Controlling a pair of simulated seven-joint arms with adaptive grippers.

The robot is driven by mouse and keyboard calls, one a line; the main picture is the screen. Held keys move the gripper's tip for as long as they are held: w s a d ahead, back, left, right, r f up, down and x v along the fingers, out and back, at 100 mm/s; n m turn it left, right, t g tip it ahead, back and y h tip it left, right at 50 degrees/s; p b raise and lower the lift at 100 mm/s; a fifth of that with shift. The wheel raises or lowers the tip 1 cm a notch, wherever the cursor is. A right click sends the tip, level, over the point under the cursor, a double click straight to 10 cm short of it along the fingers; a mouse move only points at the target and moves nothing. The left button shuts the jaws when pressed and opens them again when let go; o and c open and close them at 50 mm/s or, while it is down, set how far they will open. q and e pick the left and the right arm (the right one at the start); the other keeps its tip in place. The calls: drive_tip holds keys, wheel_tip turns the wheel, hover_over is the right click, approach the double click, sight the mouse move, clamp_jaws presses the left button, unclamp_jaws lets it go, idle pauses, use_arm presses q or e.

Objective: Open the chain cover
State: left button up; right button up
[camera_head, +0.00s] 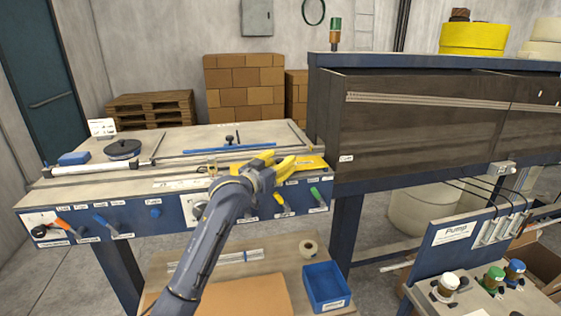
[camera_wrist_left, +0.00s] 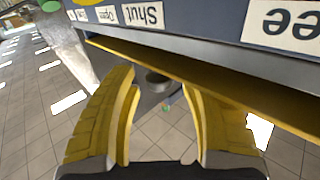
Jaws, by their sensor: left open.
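A flat yellow plate (camera_head: 314,164), which looks like the chain cover, lies at the right end of the workbench top, near its front edge. In the left wrist view a long yellow edge (camera_wrist_left: 215,85) runs slantwise beside the labelled panel, likely the same plate. My left gripper (camera_head: 282,160) reaches over the bench front, its yellow fingers right at the plate and partly covering it. In the left wrist view the gripper (camera_wrist_left: 165,85) is open with nothing between its fingers, and the yellow edge passes beyond the fingertips. Contact cannot be told. My right gripper is not in view.
The bench front panel (camera_head: 135,218) carries labelled levers, with a yellow handle (camera_head: 279,200) and a green handle (camera_head: 315,193) near my left arm. A dark cabinet (camera_head: 420,125) stands close on the right. A blue bin (camera_head: 326,285) sits on the lower shelf.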

use_arm(q)
drive_tip(key=shift+o, duration=0.2)
drive_tip(key=shift+w, duration=0.1)
clamp_jaws()
drive_tip(key=shift+d, duration=0.1)
idle(0.4)
